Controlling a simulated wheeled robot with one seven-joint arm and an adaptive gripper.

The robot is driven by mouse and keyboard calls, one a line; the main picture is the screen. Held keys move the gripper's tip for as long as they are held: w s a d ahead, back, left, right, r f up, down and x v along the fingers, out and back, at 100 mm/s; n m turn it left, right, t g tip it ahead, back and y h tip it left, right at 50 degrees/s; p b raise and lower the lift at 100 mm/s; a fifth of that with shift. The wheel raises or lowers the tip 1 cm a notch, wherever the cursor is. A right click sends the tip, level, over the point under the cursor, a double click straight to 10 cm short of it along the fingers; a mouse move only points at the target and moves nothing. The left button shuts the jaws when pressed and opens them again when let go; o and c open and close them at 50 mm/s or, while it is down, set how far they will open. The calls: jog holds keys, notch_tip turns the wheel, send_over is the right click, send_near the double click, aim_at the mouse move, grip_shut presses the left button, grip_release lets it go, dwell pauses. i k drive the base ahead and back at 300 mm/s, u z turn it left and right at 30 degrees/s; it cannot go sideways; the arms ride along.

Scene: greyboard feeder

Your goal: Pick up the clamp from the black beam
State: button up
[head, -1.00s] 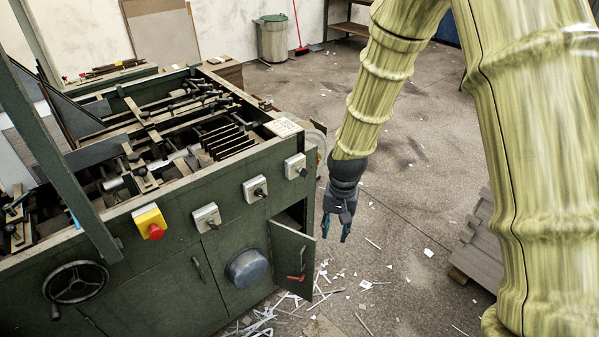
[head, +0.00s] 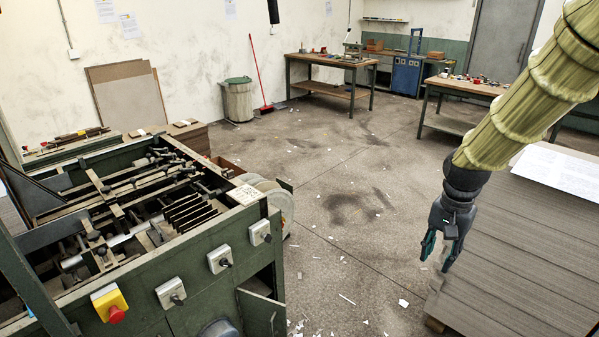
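The green feeder machine (head: 190,255) stands at the left. Its open top carries several dark and brownish beams (head: 119,190) with small black clamps (head: 183,174) and knobs along them. The parts are small and crowded, so I cannot tell which one is the clamp of the task. My gripper (head: 438,248) hangs at the right, pointing down, well apart from the machine. Its two fingers are spread with a gap between them, and nothing shows in it.
A stack of grey boards (head: 500,262) with a paper sheet (head: 562,172) on top stands beside my gripper at the right. An open cabinet door (head: 262,312) juts from the machine's front. Scrap-strewn floor (head: 345,240) lies clear between. Workbenches (head: 335,61) stand at the back.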

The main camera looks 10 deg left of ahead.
aim_at(228, 173)
jog(key=z, duration=0.7)
jog(key=i, duration=1.2)
jog(key=u, duration=0.6)
jog(key=i, duration=2)
jog(key=u, duration=3.15)
